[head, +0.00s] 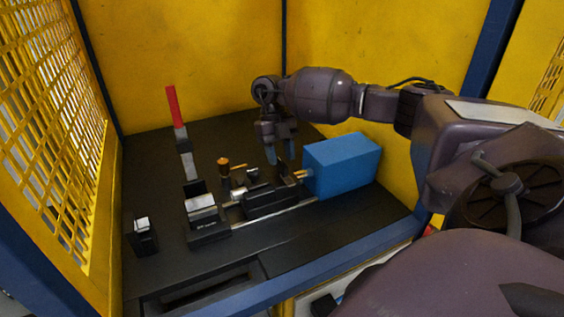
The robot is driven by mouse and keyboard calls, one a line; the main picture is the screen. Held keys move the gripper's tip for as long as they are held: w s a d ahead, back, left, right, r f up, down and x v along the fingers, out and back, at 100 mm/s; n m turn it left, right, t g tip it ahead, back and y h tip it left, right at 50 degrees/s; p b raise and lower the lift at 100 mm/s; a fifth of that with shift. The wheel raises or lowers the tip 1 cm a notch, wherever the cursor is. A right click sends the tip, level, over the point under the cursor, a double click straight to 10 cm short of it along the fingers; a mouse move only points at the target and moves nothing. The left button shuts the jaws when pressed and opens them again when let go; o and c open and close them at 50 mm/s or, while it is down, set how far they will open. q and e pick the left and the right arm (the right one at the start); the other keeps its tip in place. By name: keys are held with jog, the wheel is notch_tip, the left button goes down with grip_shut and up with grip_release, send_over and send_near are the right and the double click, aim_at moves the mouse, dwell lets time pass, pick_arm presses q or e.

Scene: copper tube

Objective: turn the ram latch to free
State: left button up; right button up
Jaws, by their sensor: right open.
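My right gripper (282,156) is open and points down, above the fixture just left of the blue box (342,165). Small copper-coloured parts (302,174) stick out from the box's left face, below and right of the fingertips. Left of the gripper, a dark post with an orange knob (223,163) stands upright at the back of the fixture. I cannot tell for sure which small part is the ram latch. The gripper appears to hold nothing; whether a fingertip touches the fixture is unclear. My left gripper is out of view.
A tall lever with a red handle (174,106) stands at the left of the fixture. A dark block with a light top (205,217) sits before it. A small dark unit (143,236) stands front left. Yellow walls and mesh enclose the black table (300,235).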

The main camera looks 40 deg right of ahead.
jog(key=a+v, duration=0.1)
jog(key=v, duration=0.7)
jog(key=shift+w+d+r+b, duration=0.15)
jog(key=shift+d+r+b, duration=0.1)
jog(key=shift+d+b, duration=0.25)
jog(key=shift+d, duration=0.1)
